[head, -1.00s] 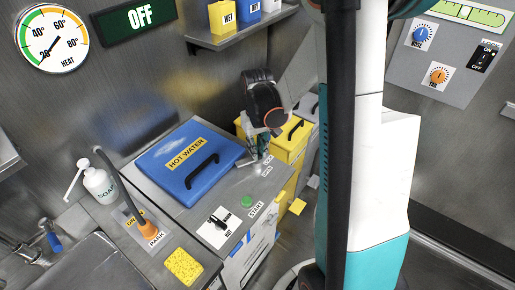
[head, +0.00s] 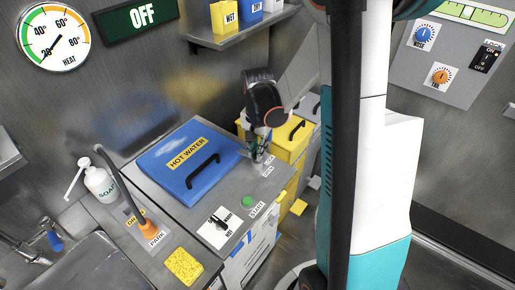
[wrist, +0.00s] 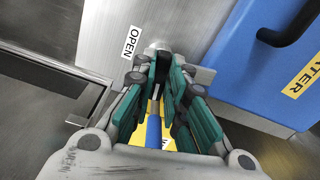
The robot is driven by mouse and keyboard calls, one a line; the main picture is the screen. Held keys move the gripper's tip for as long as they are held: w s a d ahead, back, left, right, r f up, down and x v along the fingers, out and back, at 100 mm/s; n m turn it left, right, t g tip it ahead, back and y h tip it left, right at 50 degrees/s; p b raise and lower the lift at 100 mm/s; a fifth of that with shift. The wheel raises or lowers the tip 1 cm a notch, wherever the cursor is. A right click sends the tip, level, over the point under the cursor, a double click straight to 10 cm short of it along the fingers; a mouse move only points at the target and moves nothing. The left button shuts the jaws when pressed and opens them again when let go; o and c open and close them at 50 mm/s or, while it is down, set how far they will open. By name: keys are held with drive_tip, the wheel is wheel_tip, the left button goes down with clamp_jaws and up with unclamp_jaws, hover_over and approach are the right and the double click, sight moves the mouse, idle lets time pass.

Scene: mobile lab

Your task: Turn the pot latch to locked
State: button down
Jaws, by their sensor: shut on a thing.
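The blue lid marked HOT WATER (head: 180,172) lies shut on the steel counter unit, and its blue edge also shows at right in the wrist view (wrist: 275,75). My gripper (head: 258,155) is at the lid's right corner, beside two small white labels. In the wrist view my gripper (wrist: 160,72) is shut on the latch, with its tips at a small grey round part of it (wrist: 158,46). The fingers hide most of the latch, so its exact angle cannot be told. The OPEN label (wrist: 131,48) is left of the fingertips; the other label is not in the wrist view.
A yellow lidded bin (head: 289,142) stands close behind and right of my gripper. A green START button (head: 248,202) and a switch plate (head: 217,228) are in front. A soap bottle (head: 98,182) and yellow sponge (head: 183,266) are at left. A shelf (head: 240,38) hangs above.

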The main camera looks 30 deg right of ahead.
drive_tip(key=shift+m, duration=1)
drive_tip(key=c, duration=1.6)
unclamp_jaws()
drive_tip(key=shift+r, duration=0.1)
wheel_tip(320, 180, up, 12)
